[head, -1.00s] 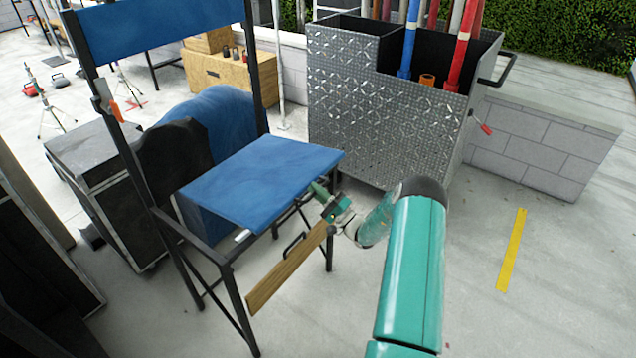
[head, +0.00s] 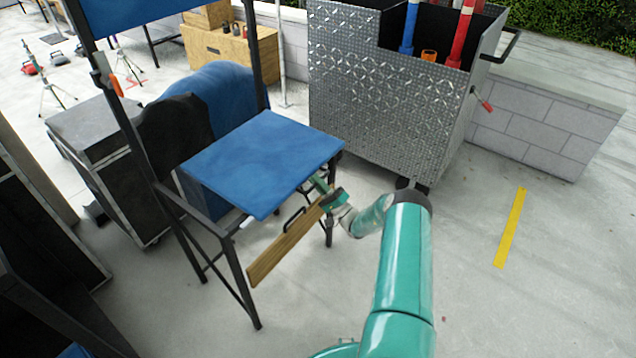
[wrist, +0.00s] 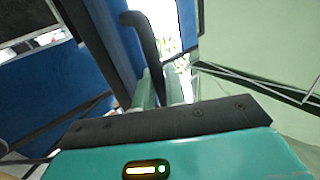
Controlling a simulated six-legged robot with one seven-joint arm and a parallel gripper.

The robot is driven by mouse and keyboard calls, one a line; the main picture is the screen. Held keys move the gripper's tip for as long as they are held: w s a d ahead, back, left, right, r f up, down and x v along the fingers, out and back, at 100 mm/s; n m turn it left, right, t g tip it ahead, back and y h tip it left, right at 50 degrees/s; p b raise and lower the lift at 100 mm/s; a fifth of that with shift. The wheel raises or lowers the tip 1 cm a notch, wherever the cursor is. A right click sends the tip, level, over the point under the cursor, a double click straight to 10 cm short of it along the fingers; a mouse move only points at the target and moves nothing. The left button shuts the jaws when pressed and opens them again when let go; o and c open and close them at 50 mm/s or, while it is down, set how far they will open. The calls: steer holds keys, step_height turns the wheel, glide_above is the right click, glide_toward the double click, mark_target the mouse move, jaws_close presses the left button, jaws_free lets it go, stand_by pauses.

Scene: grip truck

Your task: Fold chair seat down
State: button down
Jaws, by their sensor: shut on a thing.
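The tall folding chair has a black frame, a blue back panel (head: 155,12) and a blue seat (head: 262,160). The seat is lowered, its front edge tilted a little down, over the frame. A black loop handle (head: 293,217) shows below the front edge, and it shows in the wrist view (wrist: 146,42) too. My gripper (head: 320,184) is at the seat's front right, below the edge. It is shut on what looks like the handle; its fingers (wrist: 160,90) meet the handle's near end in the wrist view. The exact contact is partly hidden.
A wooden footrest board (head: 285,243) hangs at the chair's front, below the seat. A metal diamond-plate cart (head: 390,120) stands behind to the right. A black case (head: 105,165) is left of the chair. The concrete floor at right is open, with a yellow stripe (head: 510,228).

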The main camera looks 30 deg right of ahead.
steer(key=shift+s+f+h, duration=0.15)
steer(key=shift+f+h, duration=0.15)
steer(key=shift+f, duration=0.3)
steer(key=c, duration=1.6)
jaws_free()
steer(key=shift+f, duration=0.1)
steer(key=shift+o, duration=0.2)
steer(key=shift+r, duration=0.25)
steer(key=v, duration=1.3)
steer(key=shift+s+f, duration=0.2)
steer(key=shift+d, duration=0.2)
